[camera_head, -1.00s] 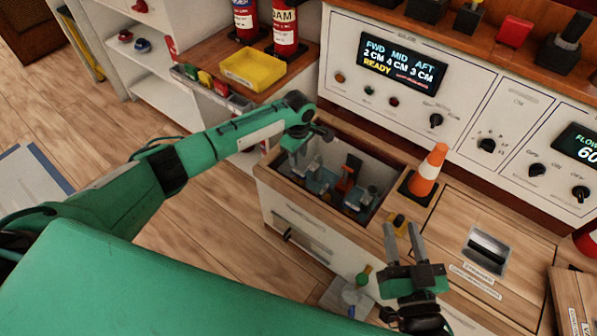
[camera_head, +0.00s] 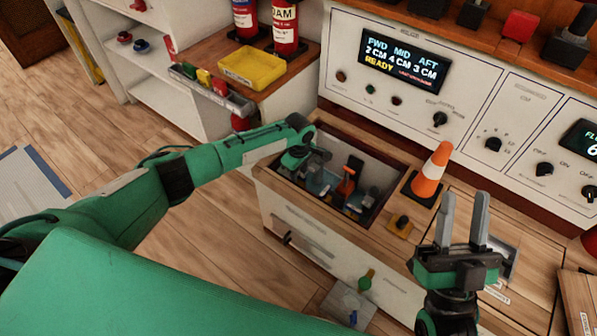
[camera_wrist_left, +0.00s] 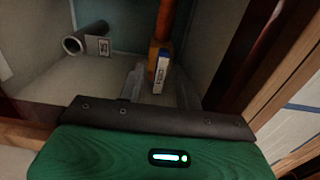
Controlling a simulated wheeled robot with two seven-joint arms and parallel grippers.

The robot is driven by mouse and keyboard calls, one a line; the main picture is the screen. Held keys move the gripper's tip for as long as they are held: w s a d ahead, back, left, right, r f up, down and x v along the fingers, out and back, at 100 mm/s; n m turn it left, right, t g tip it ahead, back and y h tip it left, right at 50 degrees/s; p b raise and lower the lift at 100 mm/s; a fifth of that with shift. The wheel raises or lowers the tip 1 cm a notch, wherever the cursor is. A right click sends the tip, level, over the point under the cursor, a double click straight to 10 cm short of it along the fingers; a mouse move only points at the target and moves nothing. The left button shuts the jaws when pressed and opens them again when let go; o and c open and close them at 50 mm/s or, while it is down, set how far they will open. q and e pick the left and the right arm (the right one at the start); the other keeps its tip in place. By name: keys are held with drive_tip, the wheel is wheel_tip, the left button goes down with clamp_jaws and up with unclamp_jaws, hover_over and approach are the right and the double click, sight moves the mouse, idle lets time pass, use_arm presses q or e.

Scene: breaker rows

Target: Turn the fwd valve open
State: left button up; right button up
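An open well (camera_head: 392,172) in the wooden counter holds pipes and valve parts. An orange-red lever (camera_head: 346,184) stands up inside it; which valve it belongs to cannot be read. My left gripper (camera_head: 322,184) reaches down into the well from the left, beside the lever. In the left wrist view the orange lever (camera_wrist_left: 166,22), with a small white-and-blue label at its foot, stands beyond and between the spread fingers of the left gripper (camera_wrist_left: 160,88). Contact is not visible. My right gripper (camera_head: 464,208) is open and empty above the counter, fingers pointing away.
An orange-and-white cone (camera_head: 431,174) stands right of the well. The panel display (camera_head: 404,62) reads FWD 2 CM, MID 4 CM, AFT 3 CM, READY. A yellow tray (camera_head: 251,69) sits at the upper left. A grey pipe end (camera_wrist_left: 75,45) shows in the wrist view.

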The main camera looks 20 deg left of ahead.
use_arm(q)
clamp_jaws()
